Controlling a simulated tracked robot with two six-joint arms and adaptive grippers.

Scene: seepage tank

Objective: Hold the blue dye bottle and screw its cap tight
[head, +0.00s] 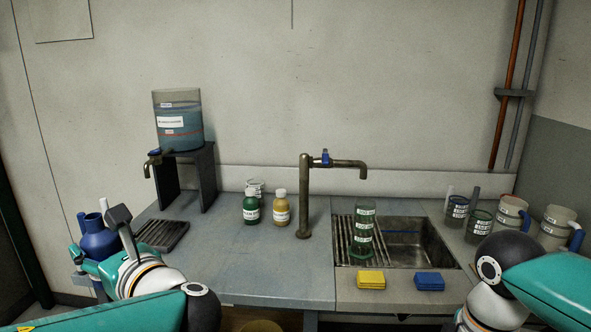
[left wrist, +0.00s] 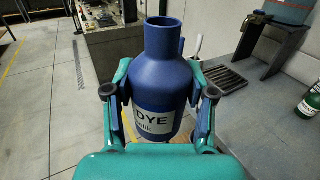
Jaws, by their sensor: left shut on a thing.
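The blue dye bottle (head: 99,240) is at the far left of the head view, beside the counter's left end. In the left wrist view the bottle (left wrist: 160,80) stands roughly upright, with a white label reading DYE. Its narrow blue neck is at the top; I cannot make out a separate cap on it. My left gripper (left wrist: 158,98) is shut on the bottle, one finger on each side of its body. In the head view my left wrist partly hides the gripper and the bottle's lower part. My right arm shows at the right, but its gripper is out of view.
Green (head: 251,208) and yellow (head: 281,208) bottles stand mid-counter. A tap (head: 304,200) rises beside the sink (head: 405,250), where a green cylinder (head: 363,232) stands. A water tank (head: 178,122) sits on a dark stand (head: 208,175). Yellow and blue sponges (head: 429,281) lie in front. The left-centre counter is clear.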

